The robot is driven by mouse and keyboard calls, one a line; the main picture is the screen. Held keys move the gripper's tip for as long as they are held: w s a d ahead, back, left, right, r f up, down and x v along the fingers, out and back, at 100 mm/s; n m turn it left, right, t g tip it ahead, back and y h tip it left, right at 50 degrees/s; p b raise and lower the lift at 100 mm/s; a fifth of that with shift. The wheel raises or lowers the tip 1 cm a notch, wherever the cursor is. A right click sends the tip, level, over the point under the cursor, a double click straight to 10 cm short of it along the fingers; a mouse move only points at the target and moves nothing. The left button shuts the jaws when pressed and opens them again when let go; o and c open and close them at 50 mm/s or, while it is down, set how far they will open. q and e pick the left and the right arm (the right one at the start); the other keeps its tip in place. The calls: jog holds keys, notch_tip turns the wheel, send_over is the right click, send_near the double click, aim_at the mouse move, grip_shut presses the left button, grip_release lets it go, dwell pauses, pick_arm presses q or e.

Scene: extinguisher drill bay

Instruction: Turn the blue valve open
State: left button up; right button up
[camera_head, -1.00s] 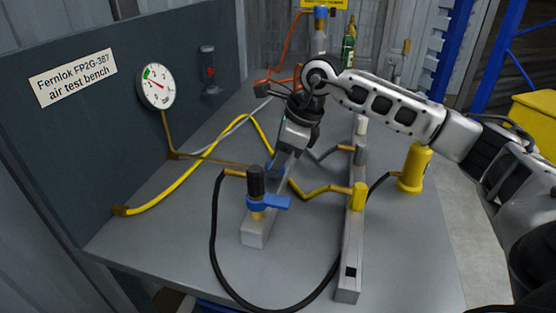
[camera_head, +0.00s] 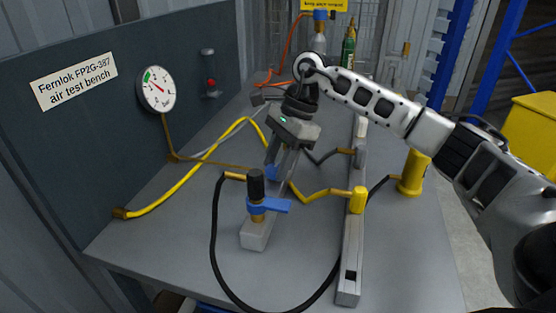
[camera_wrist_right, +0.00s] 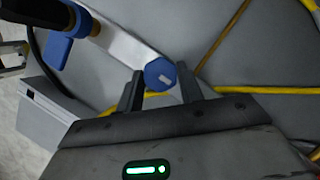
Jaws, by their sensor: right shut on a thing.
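The blue valve knob (camera_wrist_right: 160,74) is round with a small pale mark on its face. It sits at the end of a grey bar, between the two dark fingers of my right gripper (camera_wrist_right: 157,88), which is shut on it. In the head view the knob (camera_head: 271,173) is partly hidden by my right gripper (camera_head: 279,163), which reaches down from above. A second blue fitting, a lever (camera_head: 275,206) under a black cap, stands nearer on the grey bar. It also shows at the upper left of the wrist view (camera_wrist_right: 58,48). My left gripper is not in view.
A round gauge (camera_head: 157,87) hangs on the dark panel (camera_head: 105,140). Yellow (camera_head: 175,192) and black (camera_head: 214,245) hoses cross the bench. A rail with a yellow fitting (camera_head: 357,200) and a yellow cylinder (camera_head: 413,173) stand to the right. The front left bench is clear.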

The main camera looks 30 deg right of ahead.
jog(key=shift+r, duration=0.1)
dwell(0.3)
jog(key=o, duration=1)
jog(key=p+v, duration=0.1)
jog(key=v, duration=1.5)
jog(key=shift+a, duration=0.15)
